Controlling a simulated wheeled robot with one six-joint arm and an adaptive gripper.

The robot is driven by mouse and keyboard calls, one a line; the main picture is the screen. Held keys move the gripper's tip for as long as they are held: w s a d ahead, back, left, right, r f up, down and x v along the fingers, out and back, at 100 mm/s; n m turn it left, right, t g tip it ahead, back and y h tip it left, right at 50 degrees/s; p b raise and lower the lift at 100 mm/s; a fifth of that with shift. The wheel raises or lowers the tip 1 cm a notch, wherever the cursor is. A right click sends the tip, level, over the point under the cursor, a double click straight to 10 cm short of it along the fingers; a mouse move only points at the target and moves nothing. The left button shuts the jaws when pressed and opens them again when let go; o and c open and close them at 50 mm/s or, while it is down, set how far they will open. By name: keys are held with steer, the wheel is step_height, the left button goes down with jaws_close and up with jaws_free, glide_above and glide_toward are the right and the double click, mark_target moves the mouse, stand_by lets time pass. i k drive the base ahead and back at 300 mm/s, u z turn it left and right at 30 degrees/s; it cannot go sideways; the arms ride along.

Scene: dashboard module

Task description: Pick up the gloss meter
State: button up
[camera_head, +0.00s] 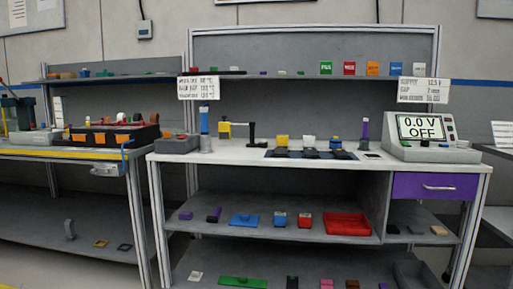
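No object here can be made out for certain as the gloss meter; no label with that name is readable. Small block-like items that are too small to identify include a blue-and-yellow one (280,218) and a red one (304,219) on the middle shelf. Several dark devices with yellow, white and blue tops, such as the yellow-topped one (281,145), sit on a dark mat (268,153) on the bench top. My gripper is not in view.
The workbench (230,153) has a power supply (430,132) reading "0.0 V OFF" above a purple drawer (427,186). A red tray (347,224) and blue tray (245,219) lie on the middle shelf. A second, cluttered bench (70,153) stands left. Some floor shows at bottom left.

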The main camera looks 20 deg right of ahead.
mark_target(309, 140)
steer(key=u, duration=0.5)
steer(key=k, duration=0.75)
steer(key=u, duration=0.8)
steer(key=i, duration=1.15)
steer(key=z, duration=0.9)
steer(key=i, duration=0.8)
steer(key=z, duration=0.95)
